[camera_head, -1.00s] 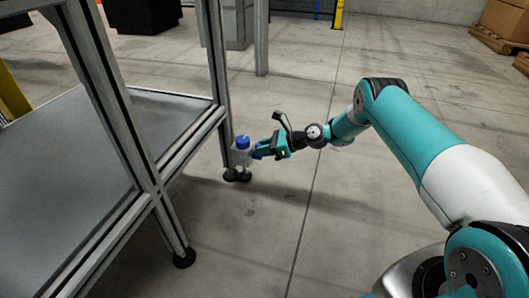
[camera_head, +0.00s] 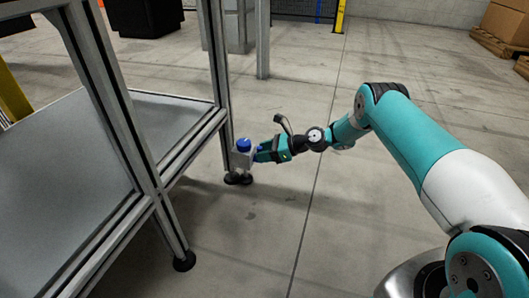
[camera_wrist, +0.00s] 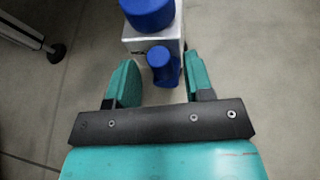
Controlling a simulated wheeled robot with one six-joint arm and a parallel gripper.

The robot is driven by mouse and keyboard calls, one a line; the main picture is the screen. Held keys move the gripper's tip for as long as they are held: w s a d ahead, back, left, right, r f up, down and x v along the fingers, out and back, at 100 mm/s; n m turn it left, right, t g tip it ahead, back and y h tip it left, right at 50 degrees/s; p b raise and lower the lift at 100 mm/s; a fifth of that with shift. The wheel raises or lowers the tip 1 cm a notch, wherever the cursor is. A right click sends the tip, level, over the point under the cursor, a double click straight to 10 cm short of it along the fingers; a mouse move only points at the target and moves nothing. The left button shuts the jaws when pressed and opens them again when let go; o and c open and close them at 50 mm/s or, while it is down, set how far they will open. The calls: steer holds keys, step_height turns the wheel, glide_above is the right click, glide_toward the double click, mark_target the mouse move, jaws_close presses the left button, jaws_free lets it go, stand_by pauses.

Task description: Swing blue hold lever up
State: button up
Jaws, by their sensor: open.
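The blue hold lever (camera_wrist: 163,66) shows in the wrist view on the near face of a pale grey block with a larger blue round cap (camera_wrist: 148,14) on top. In the head view the cap (camera_head: 243,145) and block (camera_head: 241,159) sit at the frame's lower corner post, and the lever is mostly hidden by my gripper. My gripper (camera_wrist: 162,80) is open, with one teal finger on each side of the lever. Gaps show between the lever and both fingers, wider on the left. The gripper (camera_head: 262,153) also shows in the head view, pointing left at the block.
A metal frame (camera_head: 150,195) with a grey panel shelf (camera_head: 60,170) fills the left side. Its round black feet (camera_head: 184,261) rest on the floor. Boxes on pallets (camera_head: 505,22) stand far back right.

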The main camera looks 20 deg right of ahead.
steer(key=p+v, duration=0.9)
steer(key=v, duration=0.8)
steer(key=shift+r, duration=0.2)
steer(key=a+r+n+g+h+p, duration=0.1)
steer(key=a+r+n+p, duration=0.15)
steer(key=r, duration=0.45)
steer(key=a+r+n+g+p, duration=0.1)
steer(key=a+r+n, duration=0.3)
steer(key=r, duration=0.2)
steer(key=a+r+n+g+h+p, duration=0.1)
steer(key=a+r+n+g+p, duration=0.15)
steer(key=r, duration=0.45)
steer(key=s+a+r+n+h+p, duration=0.1)
steer(key=s+a+r+n+p, duration=0.1)
steer(key=s+a+r+n, duration=0.35)
steer(key=s+a+r+n+h+p, duration=0.1)
steer(key=s+a+r+n, duration=0.15)
steer(key=r, duration=0.65)
steer(key=s+a+r+n+g+h+p, duration=0.15)
steer(key=s+r+n+p, duration=0.25)
steer(key=s+r+n, duration=0.65)
steer(key=s+a+r+n+h+p, duration=0.25)
steer(key=s+r+p, duration=0.2)
steer(key=s, duration=1.15)
step_height(320, 180, up, 38)
steer(key=p, duration=3.6)
steer(key=shift+n+p, duration=0.3)
steer(key=shift+p, duration=0.1)
